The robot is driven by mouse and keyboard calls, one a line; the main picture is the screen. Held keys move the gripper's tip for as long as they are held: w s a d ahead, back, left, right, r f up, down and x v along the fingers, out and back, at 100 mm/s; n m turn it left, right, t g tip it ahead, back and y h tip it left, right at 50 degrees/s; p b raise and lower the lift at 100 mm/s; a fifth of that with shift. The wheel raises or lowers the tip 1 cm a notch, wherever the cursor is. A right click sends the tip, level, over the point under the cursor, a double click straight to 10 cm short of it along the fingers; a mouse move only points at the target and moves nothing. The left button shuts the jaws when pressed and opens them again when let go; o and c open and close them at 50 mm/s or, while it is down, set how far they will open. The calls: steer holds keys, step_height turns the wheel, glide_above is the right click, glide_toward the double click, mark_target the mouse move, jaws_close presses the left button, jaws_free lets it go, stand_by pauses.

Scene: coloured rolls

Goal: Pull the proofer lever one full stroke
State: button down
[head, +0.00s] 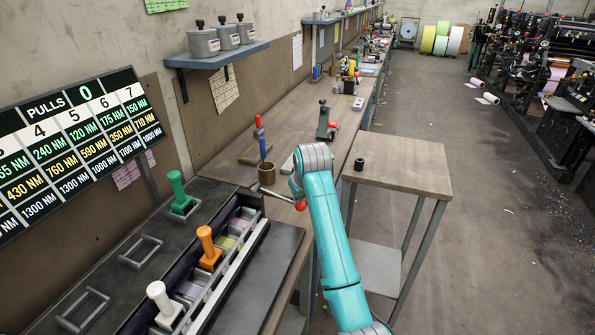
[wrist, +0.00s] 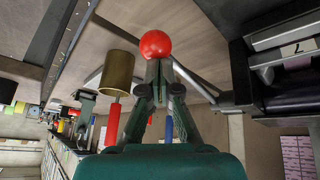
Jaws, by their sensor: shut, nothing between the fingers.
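The proofer lever is a thin grey bar ending in a red ball knob (head: 300,205). In the head view it sticks out to the right from the far end of the dark proofer bed (head: 225,262). In the wrist view the red knob (wrist: 155,44) sits right at the tips of my gripper (wrist: 158,70), and the bar runs off to the right behind the fingers. The fingers are together, with nothing held between them. I cannot tell whether they touch the knob. In the head view my teal arm hides the gripper.
A sign (head: 78,140) reads PULLS 0. Green (head: 180,192), orange (head: 207,246) and white (head: 161,300) handled pieces stand on the left. A brass cup (head: 266,174) is on the bench behind the knob. A small table (head: 410,170) stands right of my arm; the floor beyond is open.

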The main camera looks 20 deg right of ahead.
steer(key=shift+d+f, duration=0.1)
steer(key=shift+f, duration=0.5)
steer(key=shift+r, duration=0.1)
step_height(320, 180, up, 13)
steer(key=w+a, duration=0.1)
steer(key=shift+a, duration=0.3)
stand_by(1.1)
steer(key=shift+r, duration=0.1)
step_height(320, 180, up, 7)
steer(key=shift+w+a, duration=0.2)
steer(key=shift+a, duration=0.05)
stand_by(0.7)
